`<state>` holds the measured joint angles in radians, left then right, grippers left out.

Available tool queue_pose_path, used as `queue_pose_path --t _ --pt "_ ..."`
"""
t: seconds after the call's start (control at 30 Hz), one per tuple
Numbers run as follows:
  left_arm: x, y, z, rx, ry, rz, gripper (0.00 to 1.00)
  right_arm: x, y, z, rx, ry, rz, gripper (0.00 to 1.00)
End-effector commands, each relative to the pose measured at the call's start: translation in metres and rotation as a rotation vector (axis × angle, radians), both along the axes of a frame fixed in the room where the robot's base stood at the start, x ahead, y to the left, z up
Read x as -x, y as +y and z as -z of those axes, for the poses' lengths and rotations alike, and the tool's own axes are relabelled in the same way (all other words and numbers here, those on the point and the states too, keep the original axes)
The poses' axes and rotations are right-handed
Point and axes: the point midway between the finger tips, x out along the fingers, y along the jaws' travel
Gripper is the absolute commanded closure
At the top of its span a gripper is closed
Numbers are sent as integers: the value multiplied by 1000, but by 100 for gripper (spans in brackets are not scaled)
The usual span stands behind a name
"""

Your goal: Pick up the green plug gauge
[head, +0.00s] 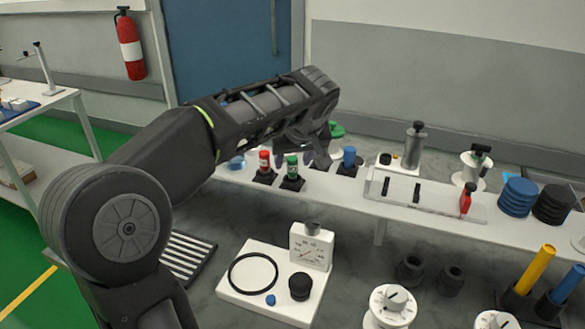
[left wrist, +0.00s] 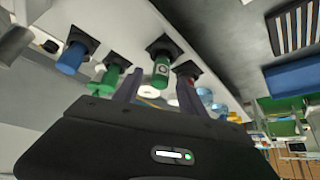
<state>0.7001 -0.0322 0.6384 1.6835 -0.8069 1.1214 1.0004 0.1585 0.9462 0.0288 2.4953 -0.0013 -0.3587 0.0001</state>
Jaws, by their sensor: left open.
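The green plug gauge (head: 292,166) stands upright in a small black base on the white shelf, with a pale mark on its side. In the left wrist view the green plug gauge (left wrist: 161,72) shows between the two fingers. My left gripper (head: 302,157) is open above and around the near side of it; the left wrist view shows the open fingers (left wrist: 157,80) with a gap on each side. I cannot tell whether either finger touches it. My right gripper is not in view.
A red gauge (head: 264,161) stands close on the left, near one finger. A blue gauge (head: 349,157) stands to the right. Another green piece (head: 337,130) is partly hidden behind my wrist.

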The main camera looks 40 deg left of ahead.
Motion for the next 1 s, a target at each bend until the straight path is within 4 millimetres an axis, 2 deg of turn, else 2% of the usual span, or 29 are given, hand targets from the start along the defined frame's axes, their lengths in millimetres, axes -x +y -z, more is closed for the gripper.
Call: queue_pose_path --t 0.17,0.73,1.0 --pt "-6 7 14 1 0 -1 51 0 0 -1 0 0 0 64" --pt "-6 7 14 0 0 0 51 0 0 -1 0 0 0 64" --pt "-6 7 14 0 0 0 72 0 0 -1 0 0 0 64"
